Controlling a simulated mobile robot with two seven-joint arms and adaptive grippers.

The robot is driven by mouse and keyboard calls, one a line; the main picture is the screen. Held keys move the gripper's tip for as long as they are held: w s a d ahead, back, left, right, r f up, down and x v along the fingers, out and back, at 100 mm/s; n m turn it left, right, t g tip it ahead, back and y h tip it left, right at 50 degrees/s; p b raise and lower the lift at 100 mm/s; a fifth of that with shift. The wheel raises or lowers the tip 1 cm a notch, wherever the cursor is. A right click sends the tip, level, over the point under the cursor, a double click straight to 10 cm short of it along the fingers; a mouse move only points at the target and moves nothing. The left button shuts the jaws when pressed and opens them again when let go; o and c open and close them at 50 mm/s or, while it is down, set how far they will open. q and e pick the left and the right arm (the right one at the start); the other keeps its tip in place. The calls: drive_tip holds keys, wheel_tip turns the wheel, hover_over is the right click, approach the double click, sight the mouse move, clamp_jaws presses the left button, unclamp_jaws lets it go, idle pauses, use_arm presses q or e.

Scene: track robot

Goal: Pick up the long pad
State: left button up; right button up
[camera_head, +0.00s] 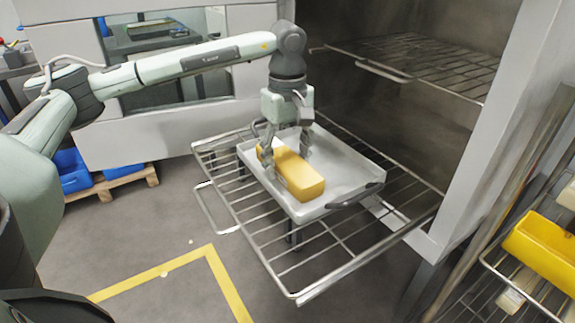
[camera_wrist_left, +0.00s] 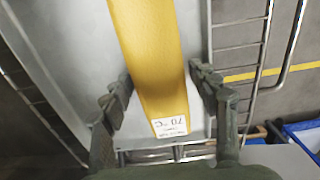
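The long pad (camera_head: 298,175) is a yellow block lying lengthwise on a shallow metal tray (camera_head: 338,168). In the left wrist view the pad (camera_wrist_left: 150,50) runs away from me, with a white printed label (camera_wrist_left: 170,126) at its near end. My left gripper (camera_head: 287,150) points down over the pad, one finger on either side of it. In the wrist view its fingers (camera_wrist_left: 160,92) are apart, with a gap between each finger and the pad's sides. My right gripper is not in view.
The tray rests on a wire rack (camera_head: 310,280) pulled out of a metal cabinet (camera_head: 455,150). Another rack (camera_head: 430,62) sits higher inside. A yellow bin (camera_head: 545,248) stands on a shelf at right.

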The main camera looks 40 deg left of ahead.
use_arm(q)
drive_tip(key=c, duration=0.8)
drive_tip(key=shift+c, duration=0.2)
drive_tip(key=shift+r, duration=0.15)
